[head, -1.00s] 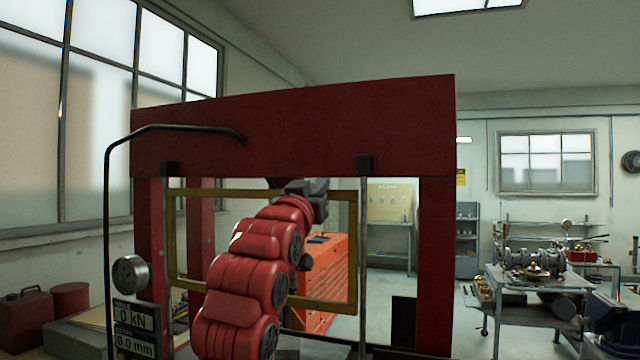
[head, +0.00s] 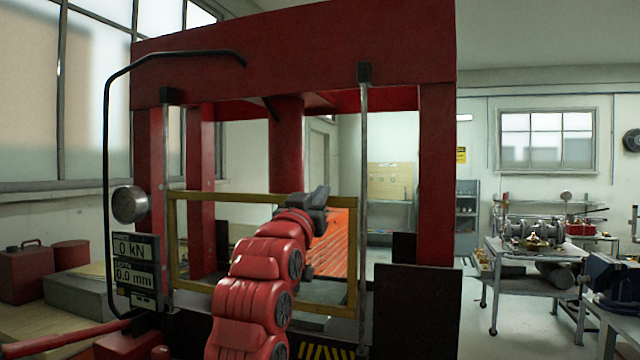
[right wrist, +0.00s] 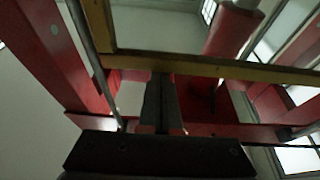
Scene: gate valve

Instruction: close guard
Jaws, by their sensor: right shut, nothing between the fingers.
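The guard is a yellow-framed clear panel (head: 225,195) on two vertical rods at the front of the red press (head: 290,65). It sits well below the crossbeam, across the lower part of the opening. My left gripper is out of view.
A bent black pipe (head: 107,180), a round gauge (head: 130,204) and a readout box (head: 136,262) stand left of the guard. A dark panel (head: 417,310) is at the lower right of the press. A cart with metal parts (head: 530,250) stands further right, beyond free floor.

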